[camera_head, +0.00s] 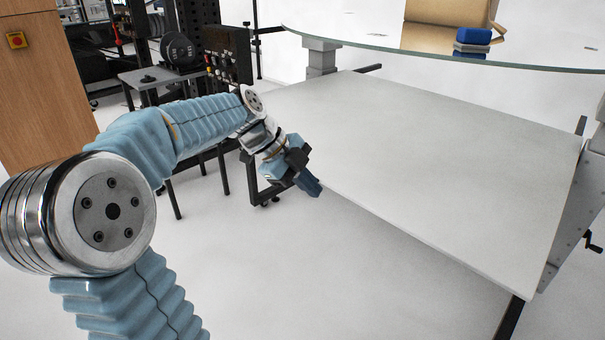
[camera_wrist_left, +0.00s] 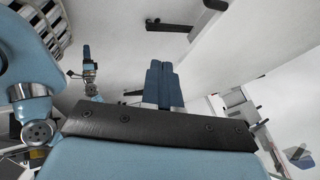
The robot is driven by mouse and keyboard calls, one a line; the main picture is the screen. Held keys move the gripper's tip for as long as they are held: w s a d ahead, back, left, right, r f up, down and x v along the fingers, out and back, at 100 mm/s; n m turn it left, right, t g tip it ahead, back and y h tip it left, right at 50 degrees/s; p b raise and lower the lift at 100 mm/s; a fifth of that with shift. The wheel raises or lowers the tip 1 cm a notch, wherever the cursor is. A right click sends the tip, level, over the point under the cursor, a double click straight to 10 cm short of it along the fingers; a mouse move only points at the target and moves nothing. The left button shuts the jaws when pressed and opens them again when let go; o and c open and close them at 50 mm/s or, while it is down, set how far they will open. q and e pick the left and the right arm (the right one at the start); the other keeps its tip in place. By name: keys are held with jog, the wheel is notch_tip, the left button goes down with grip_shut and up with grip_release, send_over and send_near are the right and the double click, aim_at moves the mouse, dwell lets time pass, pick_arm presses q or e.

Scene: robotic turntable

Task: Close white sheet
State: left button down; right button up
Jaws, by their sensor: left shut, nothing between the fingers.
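The white sheet (camera_head: 430,165) is a large flat panel below the round table top in the head view. It is held out at a slant on a frame. My left gripper (camera_head: 308,184) is at the sheet's left edge, with its blue fingers shut and empty. Its tip overlaps the edge in the picture; I cannot tell whether it touches. In the left wrist view the shut fingers (camera_wrist_left: 163,84) point away over pale surfaces. A small blue and metal gripper (camera_wrist_left: 87,53) at the left there looks like my right one; its jaws are too small to judge.
A round glass-like table top (camera_head: 440,48) overhangs the sheet's far side, with a tan box (camera_head: 448,12) and a blue block (camera_head: 473,36) on it. A metal side post (camera_head: 580,225) stands at the right. A grey side table (camera_head: 150,76) and black equipment stand behind my left arm. The front floor is clear.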

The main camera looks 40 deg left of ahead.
aim_at(333, 188)
pick_arm(q)
jog(key=shift+w+d+f+p, duration=0.15)
jog(key=shift+w+d+f, duration=0.25)
jog(key=shift+w, duration=0.55)
jog(key=shift+w+d+f+p, duration=0.1)
jog(key=shift+w+d+f, duration=0.15)
jog(key=shift+w+f, duration=0.5)
jog(key=shift+w+d+f+p, duration=0.15)
jog(key=shift+w+d+f, duration=0.2)
jog(key=shift+w, duration=0.75)
pick_arm(e)
jog(key=shift+a+r, duration=0.15)
jog(key=shift+r, duration=0.15)
